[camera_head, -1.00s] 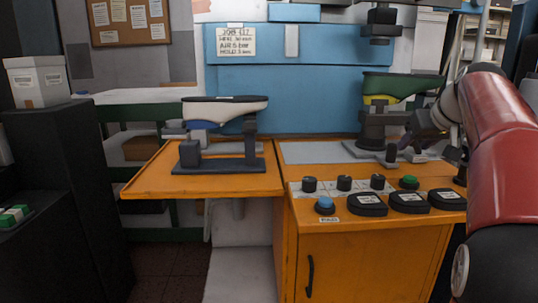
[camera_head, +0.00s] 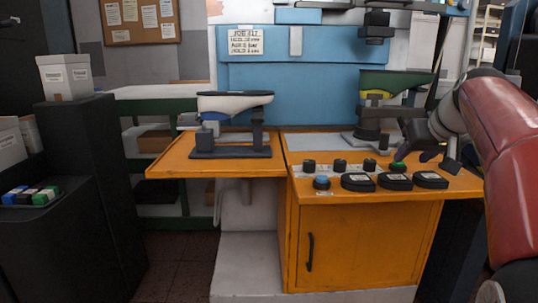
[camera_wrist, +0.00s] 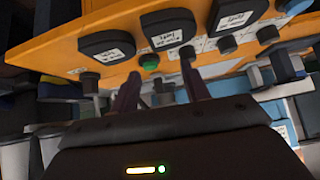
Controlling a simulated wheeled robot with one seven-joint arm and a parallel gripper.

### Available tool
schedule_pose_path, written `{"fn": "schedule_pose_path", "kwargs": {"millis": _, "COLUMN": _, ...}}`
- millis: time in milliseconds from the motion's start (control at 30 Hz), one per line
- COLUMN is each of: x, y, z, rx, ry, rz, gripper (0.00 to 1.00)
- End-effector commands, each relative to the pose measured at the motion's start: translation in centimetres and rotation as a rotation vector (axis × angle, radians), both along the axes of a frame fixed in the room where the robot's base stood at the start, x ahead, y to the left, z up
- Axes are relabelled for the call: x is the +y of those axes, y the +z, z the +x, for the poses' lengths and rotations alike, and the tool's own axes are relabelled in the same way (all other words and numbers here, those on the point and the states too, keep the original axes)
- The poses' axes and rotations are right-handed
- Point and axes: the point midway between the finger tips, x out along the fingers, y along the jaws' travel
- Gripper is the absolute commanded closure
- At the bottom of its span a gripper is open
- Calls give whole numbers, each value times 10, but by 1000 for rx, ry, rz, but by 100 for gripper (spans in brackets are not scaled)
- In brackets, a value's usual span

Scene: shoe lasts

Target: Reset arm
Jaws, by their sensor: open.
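My gripper (camera_head: 430,153) is at the right of the orange workbench in the head view, beside the green button (camera_head: 398,167). In the wrist view my gripper's two dark fingers (camera_wrist: 160,92) stand apart with nothing between them. The wrist view shows the green button (camera_wrist: 149,62) just beyond the fingers, along with the labelled black pads (camera_wrist: 167,29) on the orange panel. I cannot tell whether a finger touches anything. My red arm comes in from the right edge of the head view.
A white and blue shoe last (camera_head: 235,104) sits on a dark stand (camera_head: 230,152) on the left orange shelf (camera_head: 165,168). A green and yellow last (camera_head: 395,83) is on the machine under the press head (camera_head: 376,25). A black cabinet (camera_head: 105,190) stands at left. The floor between is clear.

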Motion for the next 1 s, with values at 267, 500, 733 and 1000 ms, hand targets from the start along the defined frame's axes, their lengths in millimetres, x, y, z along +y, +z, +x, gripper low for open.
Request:
{"fn": "schedule_pose_path", "kwargs": {"millis": 267, "x": 57, "y": -31, "z": -57, "rx": 64, "ry": -5, "rz": 29, "gripper": 54}}
{"fn": "schedule_pose_path", "kwargs": {"millis": 500, "x": 125, "y": -106, "z": -157, "rx": 159, "ry": -5, "rz": 26, "gripper": 54}}
{"fn": "schedule_pose_path", "kwargs": {"millis": 733, "x": 157, "y": -191, "z": -245, "rx": 226, "ry": -5, "rz": -16, "gripper": 54}}
{"fn": "schedule_pose_path", "kwargs": {"millis": 1000, "x": 162, "y": -226, "z": -275, "rx": 248, "ry": -9, "rz": -40, "gripper": 54}}
